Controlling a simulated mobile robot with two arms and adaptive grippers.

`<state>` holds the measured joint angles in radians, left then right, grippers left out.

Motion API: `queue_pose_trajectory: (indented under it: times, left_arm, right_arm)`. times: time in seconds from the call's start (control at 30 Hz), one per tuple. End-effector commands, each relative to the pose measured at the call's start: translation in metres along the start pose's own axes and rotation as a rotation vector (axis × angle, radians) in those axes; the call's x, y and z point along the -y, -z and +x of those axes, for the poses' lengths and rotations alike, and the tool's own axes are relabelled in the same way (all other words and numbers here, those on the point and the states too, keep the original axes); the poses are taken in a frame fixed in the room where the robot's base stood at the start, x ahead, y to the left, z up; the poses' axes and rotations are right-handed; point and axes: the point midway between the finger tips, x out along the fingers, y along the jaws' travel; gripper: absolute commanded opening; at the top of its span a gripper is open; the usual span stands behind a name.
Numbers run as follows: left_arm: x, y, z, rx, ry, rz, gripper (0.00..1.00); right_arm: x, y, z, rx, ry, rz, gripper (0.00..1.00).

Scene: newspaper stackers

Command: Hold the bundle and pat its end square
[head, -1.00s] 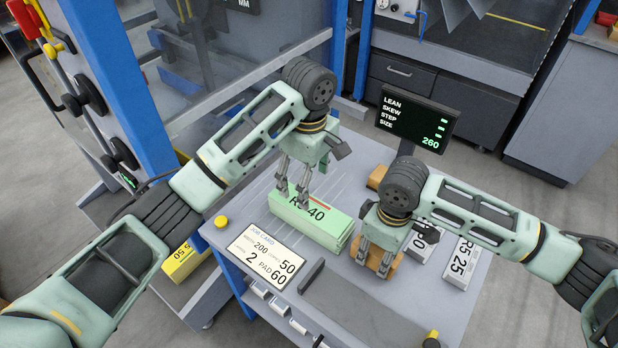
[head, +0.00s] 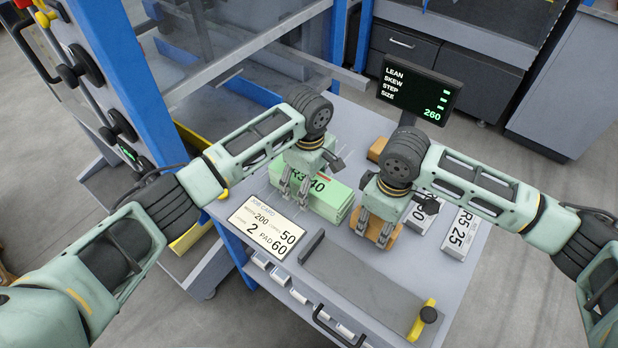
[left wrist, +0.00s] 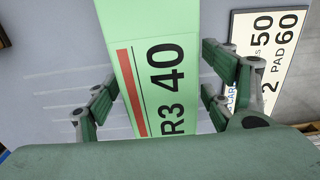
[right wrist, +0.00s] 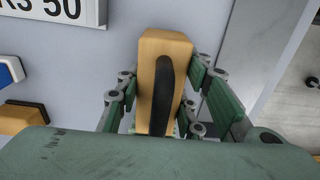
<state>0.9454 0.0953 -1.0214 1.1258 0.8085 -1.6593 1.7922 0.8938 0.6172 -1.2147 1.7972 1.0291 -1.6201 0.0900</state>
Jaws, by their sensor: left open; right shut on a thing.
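The green bundle (head: 325,197), labelled R3 40 with a red stripe, lies flat on the table. My left gripper (head: 294,200) is open above it; in the left wrist view its fingers (left wrist: 165,105) stand on either side of the bundle (left wrist: 155,70), with a gap visible at the left. My right gripper (head: 373,236) is shut on a tan wooden block with a dark handle (right wrist: 160,75), to the right of the bundle. The block also shows under the fingers in the head view (head: 388,247). Whether it touches the bundle is hidden.
A display (head: 420,90) reads lean, skew, step, size 260. The job card (head: 266,228) lies at the front left. White labelled blocks (head: 460,235) stand at the right. A grey strip (head: 360,285) lies along the front, and another wooden block (head: 377,149) is behind.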

Motion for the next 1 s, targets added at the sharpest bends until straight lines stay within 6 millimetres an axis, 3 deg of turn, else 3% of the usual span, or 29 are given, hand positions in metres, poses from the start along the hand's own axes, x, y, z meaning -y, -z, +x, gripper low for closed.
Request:
queue_pose_trajectory:
  times: [0.17, 1.0]
  left_arm:
    - [0.0000, -0.0002, -0.0001, 0.000, 0.000, 0.000, 0.75]
    - [-0.0005, -0.0001, -0.0007, 0.000, -0.001, 0.000, 0.01]
  right_arm:
    - [-0.0002, 0.0003, -0.0005, -0.001, -0.001, 0.000, 0.00]
    - [-0.0002, 0.0003, -0.0005, -0.001, 0.000, 0.000, 0.00]
